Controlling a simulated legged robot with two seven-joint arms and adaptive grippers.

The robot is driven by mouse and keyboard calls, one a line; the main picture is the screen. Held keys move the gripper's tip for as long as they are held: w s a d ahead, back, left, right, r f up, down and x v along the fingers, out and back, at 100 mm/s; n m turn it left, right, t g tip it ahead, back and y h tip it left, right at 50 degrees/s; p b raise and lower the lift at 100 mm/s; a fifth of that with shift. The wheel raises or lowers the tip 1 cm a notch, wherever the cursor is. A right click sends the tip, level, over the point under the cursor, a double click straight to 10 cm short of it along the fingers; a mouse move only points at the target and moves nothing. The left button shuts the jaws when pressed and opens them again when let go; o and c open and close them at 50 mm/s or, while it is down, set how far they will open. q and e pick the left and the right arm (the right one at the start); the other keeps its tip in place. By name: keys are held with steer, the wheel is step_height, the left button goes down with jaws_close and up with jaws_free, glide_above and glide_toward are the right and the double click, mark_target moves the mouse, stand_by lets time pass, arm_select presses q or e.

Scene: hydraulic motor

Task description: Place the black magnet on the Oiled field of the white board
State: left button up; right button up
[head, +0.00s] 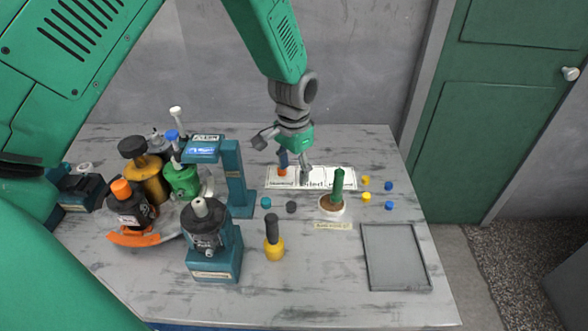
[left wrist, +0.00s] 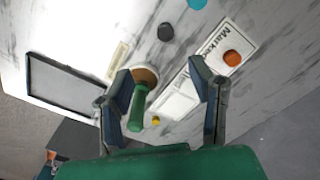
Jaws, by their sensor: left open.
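The black magnet (head: 291,207) is a small dark disc lying on the table in front of the white board (head: 345,184); it also shows in the left wrist view (left wrist: 166,32). The board has printed fields, and an orange magnet (head: 282,173) sits at its left end. Part of its lettering is covered by my gripper in the head view, and I cannot read the Oiled label. My left gripper (head: 294,169) is open and empty above the board, behind the black magnet. In the left wrist view its fingers (left wrist: 161,70) are spread wide, with the magnet beyond them. My right gripper is out of view.
A teal magnet (head: 266,202) lies left of the black one. A green-handled tool (head: 338,182) stands in a white dish to the right, near small yellow and blue pieces (head: 389,186). A grey tray (head: 395,257) lies front right. Bottles and teal devices (head: 213,255) crowd the left.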

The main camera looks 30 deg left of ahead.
arm_select(q)
steer(key=m, duration=0.1)
steer(key=m+b, duration=0.3)
steer(key=m, duration=0.2)
glide_above(291, 204)
step_height(291, 204, down, 8)
steer(key=shift+w+a+r, duration=0.1)
steer(key=shift+f, duration=0.5)
step_height(291, 204, down, 5)
steer(key=shift+c, duration=1.2)
steer(key=shift+d+r, duration=0.1)
steer(key=shift+d, duration=0.1)
steer(key=c, duration=0.7)
steer(key=shift+c, duration=0.2)
